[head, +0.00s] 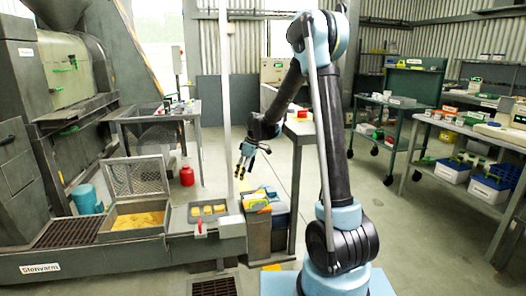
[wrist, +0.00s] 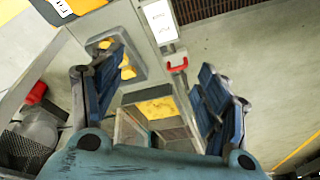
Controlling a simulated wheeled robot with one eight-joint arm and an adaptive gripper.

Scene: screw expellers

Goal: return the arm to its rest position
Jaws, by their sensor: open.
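My arm rises from its base at the lower middle of the head view, bends at a high elbow and slopes down to the left. My gripper (head: 242,170) hangs at its end, fingers pointing down, in the air in front of the small table by the pole. In the wrist view, the blue-grey fingers of my gripper (wrist: 155,88) stand wide apart with nothing held between them. Between them, farther off, show the tray with yellow pieces (wrist: 128,58) and the mesh-lidded box with yellow material (wrist: 157,107).
The press machine (head: 70,75) fills the left. A pole (head: 224,100) stands close by. A red canister (head: 187,176) is on the floor.

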